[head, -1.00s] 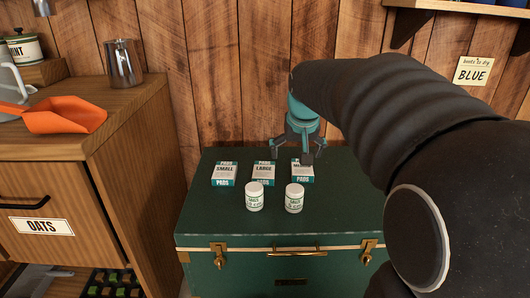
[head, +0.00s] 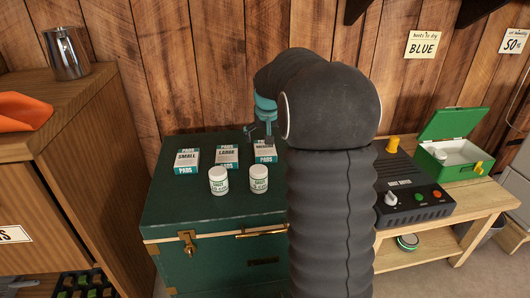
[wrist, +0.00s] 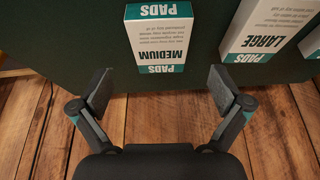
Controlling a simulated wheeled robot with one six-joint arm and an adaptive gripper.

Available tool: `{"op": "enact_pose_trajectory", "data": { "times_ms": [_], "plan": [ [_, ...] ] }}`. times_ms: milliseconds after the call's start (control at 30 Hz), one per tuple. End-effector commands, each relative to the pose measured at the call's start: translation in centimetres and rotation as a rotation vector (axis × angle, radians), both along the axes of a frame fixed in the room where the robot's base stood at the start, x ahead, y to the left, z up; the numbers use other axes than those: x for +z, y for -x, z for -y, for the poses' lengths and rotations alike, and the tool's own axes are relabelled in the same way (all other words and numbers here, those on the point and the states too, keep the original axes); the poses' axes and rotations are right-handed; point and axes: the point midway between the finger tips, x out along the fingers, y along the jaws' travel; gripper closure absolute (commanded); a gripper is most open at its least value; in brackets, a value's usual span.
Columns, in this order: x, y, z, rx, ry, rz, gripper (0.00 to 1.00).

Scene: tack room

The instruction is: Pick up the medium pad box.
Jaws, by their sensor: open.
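The medium pad box (wrist: 160,38) is white with teal bands and reads MEDIUM in the wrist view. In the head view it is the rightmost of three boxes on the green trunk (head: 200,222), partly hidden by my arm (head: 264,157). My gripper (wrist: 165,90) is open and empty, its two fingers spread to either side of the box's near end, with the box ahead of and between them, apart from both. In the head view my gripper (head: 258,131) hangs over the trunk's back edge, behind the box.
The large box (head: 227,157) and small box (head: 186,161) stand to the left. Two white jars (head: 219,181) (head: 259,178) stand in front of the boxes. A wooden cabinet (head: 75,140) is left, and a bench with a black device (head: 410,190) and green first-aid box (head: 452,145) is right.

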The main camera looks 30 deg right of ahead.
Motion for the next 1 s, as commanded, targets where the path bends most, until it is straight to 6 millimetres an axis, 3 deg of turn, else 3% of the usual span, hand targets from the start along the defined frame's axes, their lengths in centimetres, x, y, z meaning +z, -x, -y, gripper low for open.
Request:
{"op": "enact_pose_trajectory", "data": {
  "times_ms": [267, 600, 1000],
  "plan": [
    [-1.4, -0.5, 0.2, 0.0, -0.001, -0.002, 0.0],
    [-5.2, -2.1, 0.7, 0.0, 0.0, -0.001, 0.0],
    [-5.4, -2.1, 0.7, 0.0, 0.0, 0.001, 0.0]
  ]
}}
